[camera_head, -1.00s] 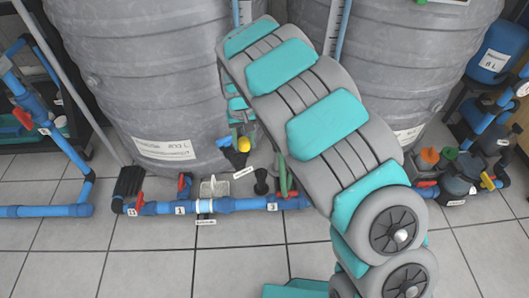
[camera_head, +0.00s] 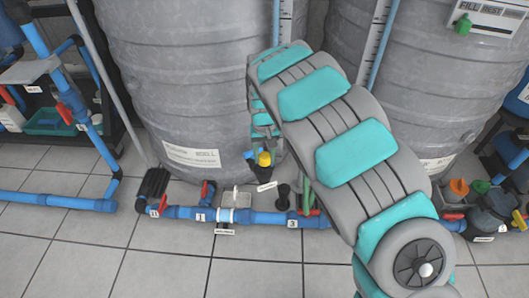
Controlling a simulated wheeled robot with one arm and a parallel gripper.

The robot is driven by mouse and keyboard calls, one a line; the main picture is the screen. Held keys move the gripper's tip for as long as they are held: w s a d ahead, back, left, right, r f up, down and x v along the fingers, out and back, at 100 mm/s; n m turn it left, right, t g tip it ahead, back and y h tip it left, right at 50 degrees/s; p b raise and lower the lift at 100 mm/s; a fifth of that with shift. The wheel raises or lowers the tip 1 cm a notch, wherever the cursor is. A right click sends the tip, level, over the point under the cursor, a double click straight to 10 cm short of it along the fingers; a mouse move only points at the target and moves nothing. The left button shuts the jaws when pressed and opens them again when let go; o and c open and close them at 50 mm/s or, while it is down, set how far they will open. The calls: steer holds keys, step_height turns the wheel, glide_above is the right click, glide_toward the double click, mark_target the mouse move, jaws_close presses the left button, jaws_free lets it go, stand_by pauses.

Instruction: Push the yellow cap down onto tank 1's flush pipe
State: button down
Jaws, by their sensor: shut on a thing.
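The yellow cap (camera_head: 264,158) is a small bright spot at the foot of the left grey tank (camera_head: 180,70), which I take for tank 1. My gripper (camera_head: 263,150) reaches down in front of this tank and is shut on the cap, its fingers small and partly hidden by my arm. Dark fittings with a blue piece sit just below and left of the cap. The flush pipe cannot be told apart there, so I cannot tell whether the cap touches it. A small white tag (camera_head: 267,186) lies just below.
A blue pipe run (camera_head: 255,217) with red-handled valves and numbered tags crosses the floor in front of the tank. A black upright fitting (camera_head: 283,196) stands close to the right. A grey slanted pole (camera_head: 108,80) stands left. Tiled floor (camera_head: 130,265) in front is clear.

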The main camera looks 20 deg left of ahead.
mark_target(264, 169)
steer(key=shift+f+b, duration=0.3)
steer(key=shift+f, duration=1.75)
steer(key=shift+f, duration=0.35)
stand_by(0.6)
steer(key=shift+c, duration=1.4)
jaws_free()
step_height(264, 169, up, 8)
steer(key=shift+f, duration=0.1)
